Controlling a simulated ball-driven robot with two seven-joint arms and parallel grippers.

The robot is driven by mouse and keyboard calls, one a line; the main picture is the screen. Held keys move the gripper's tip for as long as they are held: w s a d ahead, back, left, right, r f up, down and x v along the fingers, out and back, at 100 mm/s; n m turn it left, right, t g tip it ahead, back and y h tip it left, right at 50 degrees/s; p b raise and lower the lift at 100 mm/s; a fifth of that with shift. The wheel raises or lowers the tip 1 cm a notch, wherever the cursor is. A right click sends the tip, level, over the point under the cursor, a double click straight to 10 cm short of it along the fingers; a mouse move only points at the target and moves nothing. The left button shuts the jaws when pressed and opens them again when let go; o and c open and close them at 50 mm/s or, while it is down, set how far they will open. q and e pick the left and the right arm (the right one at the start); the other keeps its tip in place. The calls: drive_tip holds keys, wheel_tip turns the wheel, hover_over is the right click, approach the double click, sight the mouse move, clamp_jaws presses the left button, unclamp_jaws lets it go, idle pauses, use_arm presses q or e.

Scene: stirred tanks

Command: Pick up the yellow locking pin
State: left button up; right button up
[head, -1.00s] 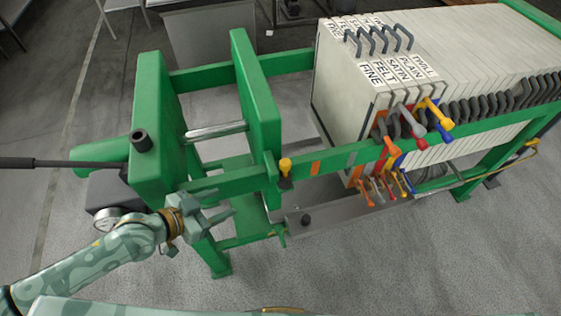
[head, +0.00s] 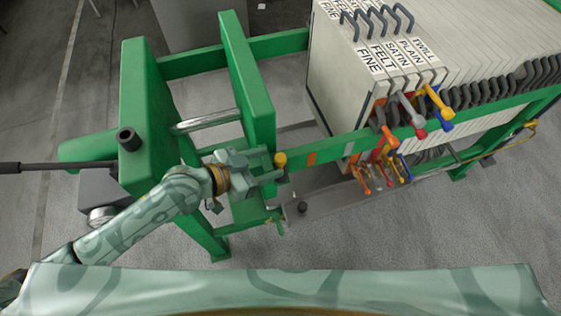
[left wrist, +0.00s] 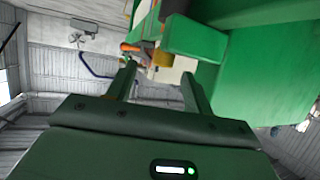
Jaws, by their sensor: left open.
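The yellow locking pin (head: 281,160) stands upright at the green side rail, near the green movable plate, in the head view. Its yellow knob (left wrist: 162,59) also shows in the left wrist view, just beyond and between the fingertips. My left gripper (head: 272,165) is open and empty, with its fingers pointing right, close to the pin. I cannot tell whether a finger touches it. In the left wrist view both fingers (left wrist: 159,73) are spread apart. The lower part of the pin is hard to make out behind the fingers. My right gripper is not in view.
The green side rail (head: 330,149) runs right to a stack of pale filter plates (head: 337,85) with coloured handles. A green upright plate (head: 247,85) stands just behind the gripper. A grey tray (head: 335,203) lies below the rail. Open floor is at the lower right.

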sight(281, 157)
use_arm(q)
drive_tip(key=x, duration=0.5)
drive_tip(key=shift+w+f+b, duration=0.15)
drive_tip(key=shift+w+b, duration=0.1)
drive_tip(key=shift+b, duration=0.15)
drive_tip(key=shift+a, duration=0.1)
drive_tip(key=c, duration=1.1)
